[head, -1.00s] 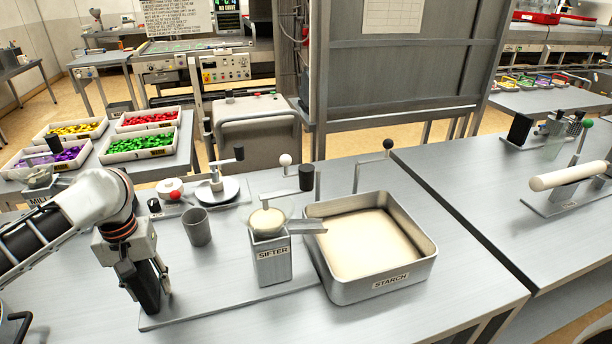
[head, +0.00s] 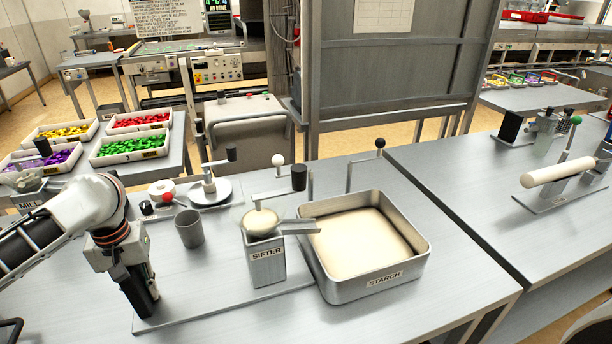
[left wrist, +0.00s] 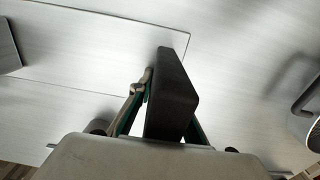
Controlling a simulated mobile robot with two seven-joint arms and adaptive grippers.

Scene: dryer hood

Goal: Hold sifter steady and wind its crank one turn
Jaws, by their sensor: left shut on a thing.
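The sifter (head: 265,263) is a grey, labelled metal box with a pale round top and a spout over the starch tray (head: 375,285). Its crank arm carries an upright black grip (head: 299,177), and no gripper is near it. The sifter stands on a flat metal base plate (head: 205,306). My left gripper (head: 145,295) points down at the plate's left end. It is shut on a black upright handle, which shows as a dark block between the fingers in the left wrist view (left wrist: 172,95). The handle's foot is partly hidden. My right gripper is not in view.
A grey cup (head: 189,229) stands between my left gripper and the sifter. Behind it are a red-knobbed device (head: 162,191) and a round dish with a crank (head: 210,191). A black-knobbed post (head: 380,143) rises behind the tray. The table front is clear.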

